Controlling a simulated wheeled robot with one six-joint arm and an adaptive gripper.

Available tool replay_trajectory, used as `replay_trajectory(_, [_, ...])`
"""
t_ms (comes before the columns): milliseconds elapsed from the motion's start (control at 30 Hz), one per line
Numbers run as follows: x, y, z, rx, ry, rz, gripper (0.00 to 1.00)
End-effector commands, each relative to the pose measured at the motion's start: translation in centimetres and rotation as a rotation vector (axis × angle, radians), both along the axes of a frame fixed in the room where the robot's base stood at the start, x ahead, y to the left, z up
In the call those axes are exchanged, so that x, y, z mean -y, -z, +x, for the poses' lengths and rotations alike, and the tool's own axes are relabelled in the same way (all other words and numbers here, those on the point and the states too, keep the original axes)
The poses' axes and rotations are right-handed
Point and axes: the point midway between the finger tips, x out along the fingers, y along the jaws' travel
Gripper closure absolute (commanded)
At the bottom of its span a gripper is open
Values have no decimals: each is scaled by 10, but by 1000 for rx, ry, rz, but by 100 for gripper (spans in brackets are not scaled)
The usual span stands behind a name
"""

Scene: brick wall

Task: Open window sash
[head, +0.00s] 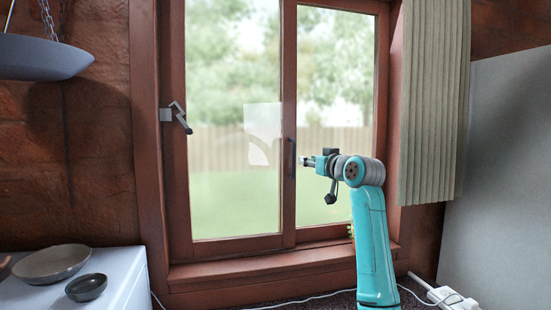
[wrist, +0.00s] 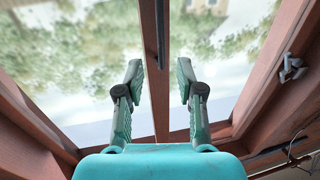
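The window has a red-brown wooden frame and two tall glass panes. A dark upright handle (head: 292,158) sits on the middle stile between the panes; a dark strip, likely this handle, shows at the top of the wrist view (wrist: 160,30). A grey lever latch (head: 178,116) is on the left side of the frame; a grey metal fitting (wrist: 291,68) shows at right in the wrist view. My gripper (head: 304,161) points left, just right of the handle. In the wrist view its two fingers (wrist: 159,80) are apart, with the middle stile (wrist: 155,90) seen between them and nothing held.
A pleated curtain (head: 433,100) hangs right of the window, by a grey panel (head: 505,170). A white counter (head: 120,280) with a pan (head: 52,262) and small bowl (head: 86,287) stands lower left. A hanging bowl (head: 40,58) is upper left. A power strip (head: 450,297) lies lower right.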

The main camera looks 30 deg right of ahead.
Motion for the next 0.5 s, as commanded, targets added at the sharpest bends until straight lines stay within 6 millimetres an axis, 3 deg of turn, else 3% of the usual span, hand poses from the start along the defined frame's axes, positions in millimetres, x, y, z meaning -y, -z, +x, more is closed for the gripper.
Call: replay_trajectory(500, [5, 1, 77, -1, 0, -1, 63])
